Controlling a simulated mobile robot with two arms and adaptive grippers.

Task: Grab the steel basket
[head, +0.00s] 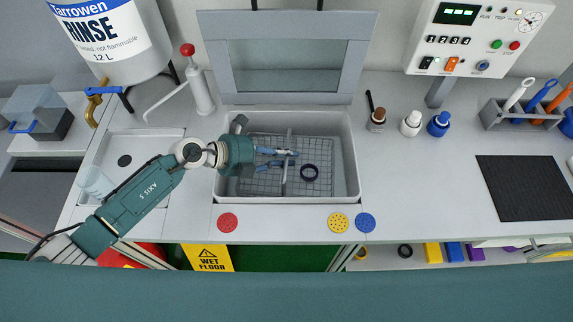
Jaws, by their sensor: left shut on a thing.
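The steel basket (262,184) is a wire mesh basket inside the grey open tank (350,168). A grey bar-like handle runs across its middle. My left gripper (287,157) reaches over the tank from the left. Its blue-grey fingers are shut at the handle of the basket. Part of the basket's left side is hidden under my left wrist. I cannot tell whether the basket is lifted off the tank floor. My right gripper is not in view.
The tank's raised lid (290,65) stands behind it. A white pump with a red knob (198,90) and a rinse container (110,40) stand left. Small bottles (411,123), a control box (478,38) and a black mat (523,188) are right. Counter right of the tank is mostly clear.

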